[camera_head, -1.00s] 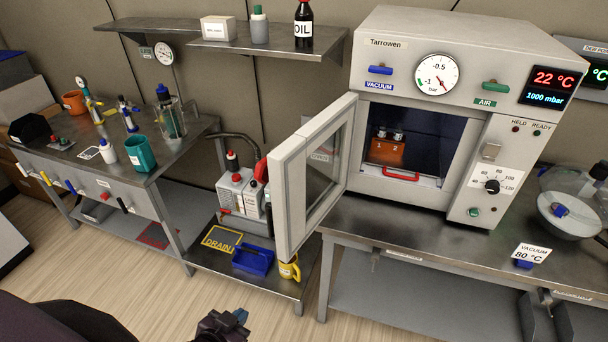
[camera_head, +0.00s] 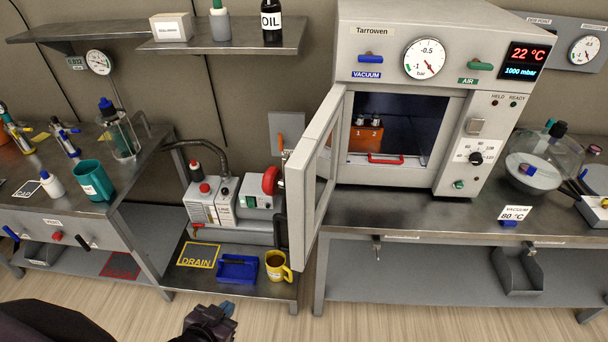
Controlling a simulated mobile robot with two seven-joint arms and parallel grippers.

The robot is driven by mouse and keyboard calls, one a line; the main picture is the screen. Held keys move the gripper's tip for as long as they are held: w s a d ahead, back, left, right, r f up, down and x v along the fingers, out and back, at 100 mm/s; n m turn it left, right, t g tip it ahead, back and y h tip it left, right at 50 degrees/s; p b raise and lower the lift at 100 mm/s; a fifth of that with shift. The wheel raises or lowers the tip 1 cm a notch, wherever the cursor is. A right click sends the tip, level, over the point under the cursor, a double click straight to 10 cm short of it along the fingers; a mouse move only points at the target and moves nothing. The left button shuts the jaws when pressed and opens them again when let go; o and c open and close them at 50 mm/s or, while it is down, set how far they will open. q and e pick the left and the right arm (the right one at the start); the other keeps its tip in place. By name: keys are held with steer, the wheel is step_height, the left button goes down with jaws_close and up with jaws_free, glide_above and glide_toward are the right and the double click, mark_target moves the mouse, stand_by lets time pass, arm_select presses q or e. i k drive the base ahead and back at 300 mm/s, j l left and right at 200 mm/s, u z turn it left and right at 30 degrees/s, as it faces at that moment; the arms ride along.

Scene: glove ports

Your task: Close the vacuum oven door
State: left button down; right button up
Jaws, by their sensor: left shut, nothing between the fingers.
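The vacuum oven (camera_head: 385,28) is a grey-white box on the right-hand steel bench. Its door (camera_head: 312,185) stands open, hinged at the left side of the opening and swung out toward me. An orange block marked 1 and 2 (camera_head: 365,139) with two small vials sits inside on a shelf with a red handle (camera_head: 386,160). My left gripper (camera_head: 222,312) is shut and empty at the bottom of the view, low in front of the bench, to the left of and below the door, and apart from it. My right gripper is out of view.
A pump (camera_head: 212,205), blue tray (camera_head: 238,269) and yellow mug (camera_head: 277,267) stand on a low shelf left of the door. Wooden floor in front is clear.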

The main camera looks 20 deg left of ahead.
mark_target(310, 170)
steer(key=j+z, duration=0.3)
steer(key=j, duration=0.55)
steer(key=i+j+z, duration=0.1)
steer(key=j, duration=0.3)
steer(key=i+j+z, duration=0.1)
steer(key=j, duration=0.3)
steer(key=j+z, duration=0.2)
steer(key=k, duration=0.05)
